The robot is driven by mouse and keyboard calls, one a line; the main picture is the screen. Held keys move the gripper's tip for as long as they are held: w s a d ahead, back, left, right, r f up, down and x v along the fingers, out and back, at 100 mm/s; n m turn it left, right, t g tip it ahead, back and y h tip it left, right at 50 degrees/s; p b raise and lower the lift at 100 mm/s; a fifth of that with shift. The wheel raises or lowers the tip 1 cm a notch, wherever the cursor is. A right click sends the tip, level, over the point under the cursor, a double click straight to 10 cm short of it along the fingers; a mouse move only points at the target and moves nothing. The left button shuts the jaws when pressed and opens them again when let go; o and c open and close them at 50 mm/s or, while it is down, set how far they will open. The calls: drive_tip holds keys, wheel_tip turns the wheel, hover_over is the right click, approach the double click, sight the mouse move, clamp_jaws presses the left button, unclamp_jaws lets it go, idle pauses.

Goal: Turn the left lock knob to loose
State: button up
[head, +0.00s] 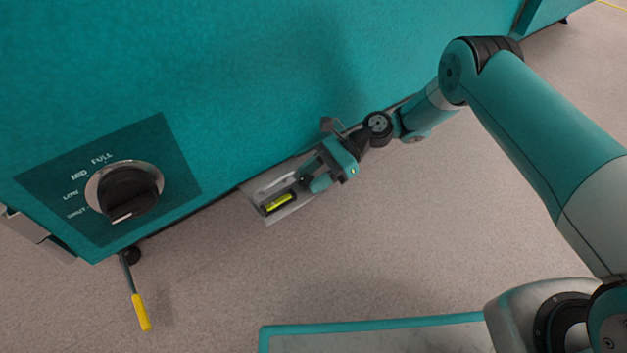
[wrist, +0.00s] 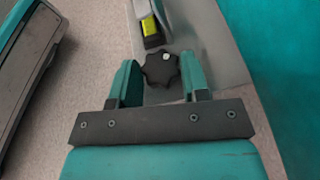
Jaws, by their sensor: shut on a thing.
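A black lobed knob (wrist: 160,68) with a small light mark sits on a grey metal bracket (wrist: 208,45) in the wrist view. My gripper (wrist: 160,78) has one teal finger on each side of the knob and is shut on it. In the head view my gripper (head: 312,183) is low over the bracket (head: 285,215), beside the teal cabinet's lower edge, and mostly hides the knob. Whether the knob is tight or loose cannot be told.
A black block with a yellow level-like insert (head: 278,203) sits on the bracket, close to the knob. The teal cabinet (head: 250,90) rises alongside, with a black selector dial (head: 130,192) at left. A yellow-handled lever (head: 141,312) sticks out below it. Floor around is clear.

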drive_tip(key=shift+w+n+g, duration=0.1)
drive_tip(key=shift+n+g, duration=0.2)
idle(0.4)
drive_tip(key=o, duration=0.9)
